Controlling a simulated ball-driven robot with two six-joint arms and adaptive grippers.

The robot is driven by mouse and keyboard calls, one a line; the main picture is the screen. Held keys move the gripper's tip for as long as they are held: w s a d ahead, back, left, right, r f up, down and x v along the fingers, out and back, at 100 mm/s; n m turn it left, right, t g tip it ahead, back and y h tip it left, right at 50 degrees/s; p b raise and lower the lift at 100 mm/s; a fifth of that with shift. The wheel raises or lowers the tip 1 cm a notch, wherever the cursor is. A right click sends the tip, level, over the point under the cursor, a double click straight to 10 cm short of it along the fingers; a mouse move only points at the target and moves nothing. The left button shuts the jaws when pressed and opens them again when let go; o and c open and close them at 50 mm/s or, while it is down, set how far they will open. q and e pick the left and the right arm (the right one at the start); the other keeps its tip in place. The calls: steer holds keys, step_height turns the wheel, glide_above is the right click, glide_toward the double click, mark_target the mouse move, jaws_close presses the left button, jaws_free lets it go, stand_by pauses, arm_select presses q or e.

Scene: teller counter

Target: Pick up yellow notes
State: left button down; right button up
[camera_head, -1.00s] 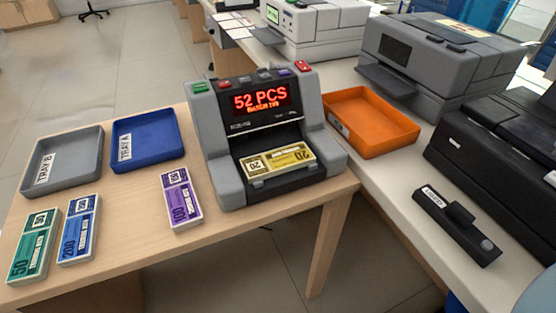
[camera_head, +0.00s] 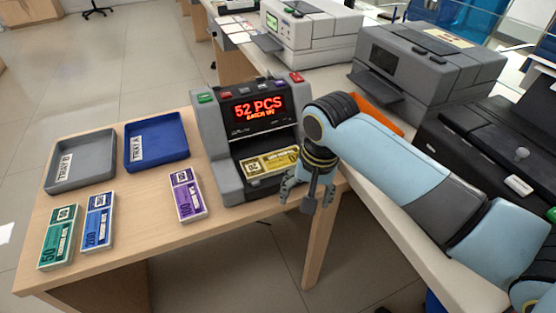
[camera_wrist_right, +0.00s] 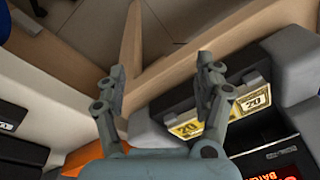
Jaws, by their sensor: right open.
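The yellow notes (camera_head: 270,163) lie in the front tray of the grey counting machine (camera_head: 222,172), whose red display reads 52 PCS. In the right wrist view the yellow notes (camera_wrist_right: 228,112) are to the right of the fingers, partly hidden by one finger. My right gripper (camera_head: 298,200) is open and empty, in front of the machine's right front corner, apart from the notes. It also shows in the right wrist view (camera_wrist_right: 163,82), fingers spread. My left gripper is not in view.
Green notes (camera_head: 60,237), blue notes (camera_head: 97,222) and purple notes (camera_head: 187,195) lie on the wooden table. Grey tray B (camera_head: 82,162) and blue tray A (camera_head: 156,142) stand behind them. An orange tray (camera_head: 378,112) is mostly hidden behind my right arm.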

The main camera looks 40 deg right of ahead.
mark_target(274, 160)
steer(key=w+d+r+m+g+y, duration=0.1)
steer(key=w+d+r+m, duration=0.1)
steer(key=w+r+m, duration=0.95)
steer(key=f, duration=0.3)
steer(key=a+f, duration=0.1)
steer(key=f, duration=0.6)
steer(key=shift+w+a+f+b, duration=0.15)
steer(key=shift+w+f+b, duration=0.1)
steer(key=shift+w+b, duration=0.1)
steer(key=c, duration=1)
